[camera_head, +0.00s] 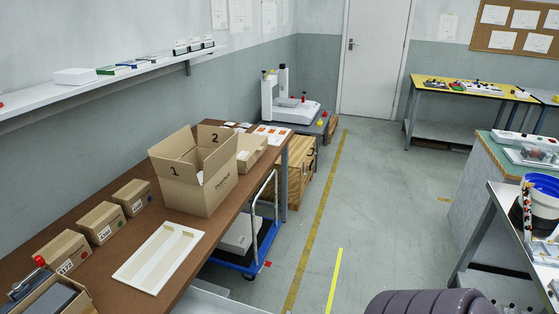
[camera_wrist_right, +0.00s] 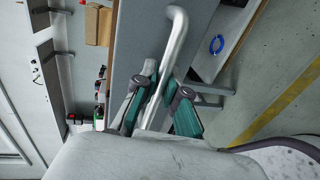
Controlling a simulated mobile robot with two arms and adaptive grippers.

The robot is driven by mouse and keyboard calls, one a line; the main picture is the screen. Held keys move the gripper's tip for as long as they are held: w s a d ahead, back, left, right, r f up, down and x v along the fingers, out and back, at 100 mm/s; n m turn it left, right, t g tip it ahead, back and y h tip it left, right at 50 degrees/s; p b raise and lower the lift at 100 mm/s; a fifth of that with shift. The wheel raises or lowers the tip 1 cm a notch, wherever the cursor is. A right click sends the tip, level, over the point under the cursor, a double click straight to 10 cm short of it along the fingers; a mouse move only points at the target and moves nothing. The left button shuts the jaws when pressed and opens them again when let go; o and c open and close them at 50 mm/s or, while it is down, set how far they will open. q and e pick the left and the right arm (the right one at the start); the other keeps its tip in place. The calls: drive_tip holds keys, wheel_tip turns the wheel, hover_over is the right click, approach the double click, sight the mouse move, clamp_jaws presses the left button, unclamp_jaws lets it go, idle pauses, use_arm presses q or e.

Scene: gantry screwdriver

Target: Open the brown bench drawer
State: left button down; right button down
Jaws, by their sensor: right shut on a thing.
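The brown bench (camera_head: 125,247) runs along the left wall in the head view. In the right wrist view, a bent silver bar handle (camera_wrist_right: 177,35) stands out from a grey front panel (camera_wrist_right: 130,45). My right gripper (camera_wrist_right: 158,88) has its teal fingers on both sides of this bar and is shut on it, toward the bar's lower end in the picture. The head view does not show the handle or my grippers. How far the drawer stands out cannot be told. My left gripper is in neither view.
An open cardboard box (camera_head: 190,185), smaller boxes and a white panel (camera_head: 158,255) lie on the bench. A blue trolley (camera_head: 250,255) stands beneath its far part. A pale surface (camera_head: 215,298) shows below the front edge. The aisle floor (camera_head: 375,200) is clear; a metal table (camera_head: 480,240) stands right.

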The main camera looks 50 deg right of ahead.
drive_tip(key=c, duration=1.2)
unclamp_jaws()
drive_tip(key=v, duration=1.2)
